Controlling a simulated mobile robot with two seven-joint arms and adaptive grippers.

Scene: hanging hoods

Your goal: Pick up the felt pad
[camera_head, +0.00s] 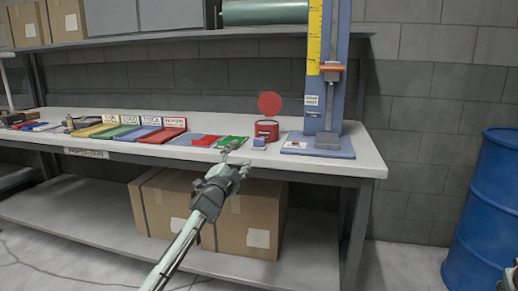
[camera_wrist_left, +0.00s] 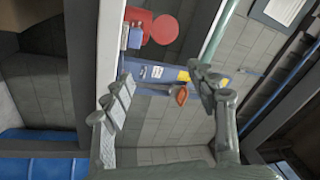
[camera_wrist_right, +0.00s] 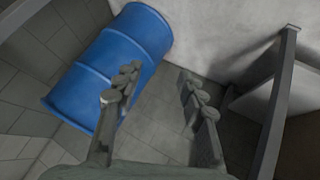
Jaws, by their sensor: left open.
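A small blue-and-white block (camera_head: 259,143) stands on the bench in front of a round red tin (camera_head: 267,130) with its red lid raised. I cannot tell for sure whether this block is the felt pad. The block (camera_wrist_left: 135,38) and the red lid (camera_wrist_left: 164,29) also show in the left wrist view. My left gripper (camera_head: 238,159) is open and empty at the bench's front edge, left of and nearer than the block. My right gripper (camera_wrist_right: 159,75) is open and empty, away from the bench, with floor and a drum beyond it.
The bench (camera_head: 345,163) holds a blue stand (camera_head: 340,100) with a yellow scale right of the tin. Coloured trays, including a green one (camera_head: 232,141), lie to the left. Cardboard boxes (camera_head: 250,225) sit below. A blue drum (camera_head: 485,210) stands at the right. A shelf (camera_head: 200,37) hangs above.

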